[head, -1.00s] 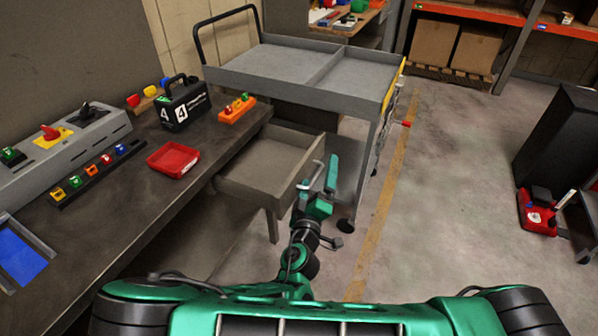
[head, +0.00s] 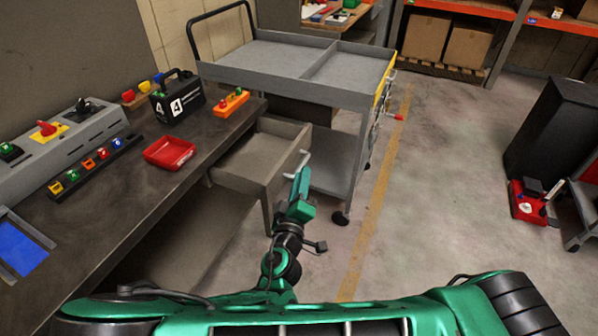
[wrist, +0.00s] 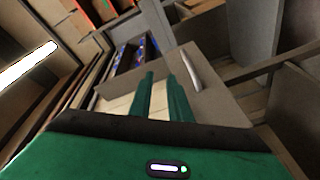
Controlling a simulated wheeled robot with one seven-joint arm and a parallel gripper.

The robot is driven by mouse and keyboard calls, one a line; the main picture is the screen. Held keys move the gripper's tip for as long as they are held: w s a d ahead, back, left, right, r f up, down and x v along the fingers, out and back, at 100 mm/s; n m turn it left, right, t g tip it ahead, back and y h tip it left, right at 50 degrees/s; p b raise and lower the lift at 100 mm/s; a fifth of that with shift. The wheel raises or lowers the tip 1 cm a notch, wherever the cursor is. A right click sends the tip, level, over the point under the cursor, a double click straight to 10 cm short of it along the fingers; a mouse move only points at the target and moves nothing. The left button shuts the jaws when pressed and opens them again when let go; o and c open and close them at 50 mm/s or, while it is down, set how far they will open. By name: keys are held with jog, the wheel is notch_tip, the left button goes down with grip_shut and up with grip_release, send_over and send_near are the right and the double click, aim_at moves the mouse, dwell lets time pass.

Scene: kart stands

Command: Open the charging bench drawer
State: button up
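The charging bench drawer (head: 250,160) is grey and stands pulled out from under the bench top, with its inside visible and looking empty. Its pale bar handle (head: 297,165) is on the front panel. My green gripper (head: 300,180) is just in front of this panel, close to the handle. In the wrist view, two green fingers (wrist: 162,80) stand apart with a gap between them and nothing held. The handle (wrist: 191,70) lies to the right of the fingers, outside the gap. Whether a finger touches it is unclear.
The dark bench top (head: 130,185) holds a red tray (head: 169,153), a black case marked 4 (head: 178,103) and an orange block (head: 231,103). A grey cart (head: 290,85) stands just beyond the drawer.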

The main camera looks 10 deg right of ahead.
jog(key=f+v, duration=0.2)
jog(key=v, duration=0.8)
jog(key=shift+s+d, duration=0.3)
jog(key=shift+s, duration=0.1)
dwell(0.5)
jog(key=shift+f, duration=0.1)
jog(key=shift+w, duration=0.1)
dwell(0.3)
